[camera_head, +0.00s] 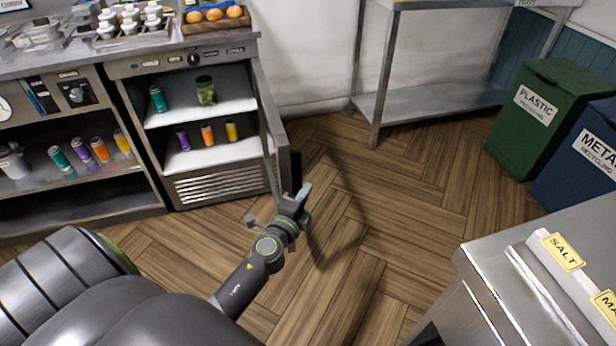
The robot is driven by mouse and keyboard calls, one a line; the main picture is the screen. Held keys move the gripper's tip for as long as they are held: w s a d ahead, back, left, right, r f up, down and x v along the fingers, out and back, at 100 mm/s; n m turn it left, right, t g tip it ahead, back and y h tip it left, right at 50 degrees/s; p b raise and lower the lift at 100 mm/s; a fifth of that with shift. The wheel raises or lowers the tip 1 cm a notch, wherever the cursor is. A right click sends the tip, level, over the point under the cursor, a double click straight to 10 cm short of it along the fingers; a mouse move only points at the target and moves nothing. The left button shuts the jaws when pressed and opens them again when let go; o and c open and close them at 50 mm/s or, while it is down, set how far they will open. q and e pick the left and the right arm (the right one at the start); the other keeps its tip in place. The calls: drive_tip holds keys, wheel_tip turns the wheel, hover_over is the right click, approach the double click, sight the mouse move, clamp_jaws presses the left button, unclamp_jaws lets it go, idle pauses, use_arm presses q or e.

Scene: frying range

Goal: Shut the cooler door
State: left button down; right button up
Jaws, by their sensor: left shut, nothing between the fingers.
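The cooler (222,184) stands at the left under a counter, with several cans on its two lit shelves. Its door (268,112) is open, swung out toward me from the hinge side at the right, and shows nearly edge-on. A dark handle (295,170) sticks out on the door's outer face near its free edge. My left gripper (303,196) is shut and empty, just below and beside the handle at the door's outer side. I cannot tell whether it touches the door. My right gripper is not in view.
A steel table (430,100) stands at the back, with a green plastic bin (540,125) and a blue metal bin (585,160) to its right. A steel counter (500,260) with a salt label fills the lower right. The wooden floor (390,200) between is clear.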

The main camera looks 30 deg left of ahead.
use_arm(q)
drive_tip(key=w+a, duration=0.4)
drive_tip(key=w, duration=0.2)
drive_tip(key=shift+a+r, duration=0.15)
idle(0.3)
drive_tip(key=shift+s+a, duration=0.1)
drive_tip(key=shift+s, duration=0.05)
